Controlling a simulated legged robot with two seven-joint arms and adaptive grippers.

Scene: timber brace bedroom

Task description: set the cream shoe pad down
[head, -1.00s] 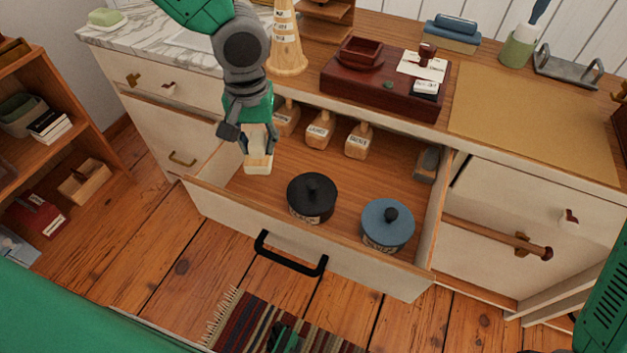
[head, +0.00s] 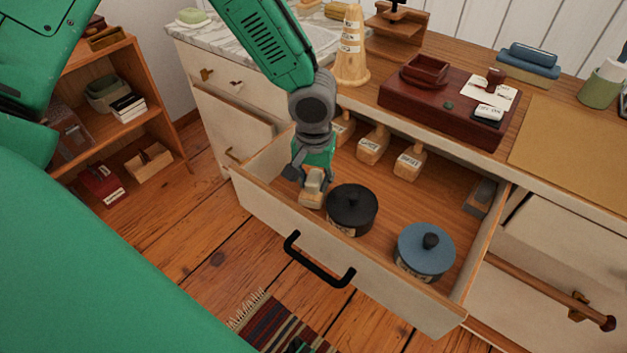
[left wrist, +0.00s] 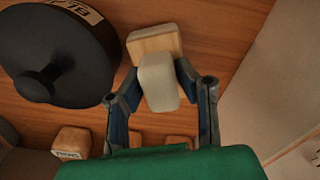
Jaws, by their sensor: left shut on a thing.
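The cream shoe pad (head: 312,188) is a small wooden block with a pale cream knob. My left gripper (head: 306,174) is shut on it inside the open drawer (head: 262,203), close to the front left. In the left wrist view the pad (left wrist: 158,82) sits between the two fingers of the gripper (left wrist: 160,92), low over the drawer's wooden floor. I cannot tell whether it touches the floor.
A black lidded pot (head: 351,209) stands just right of the pad, and a blue lidded pot (head: 426,250) farther right. Several labelled wooden blocks (head: 373,146) line the drawer's back. A grey item (head: 480,198) lies at its right. Bare floor shows mid-drawer.

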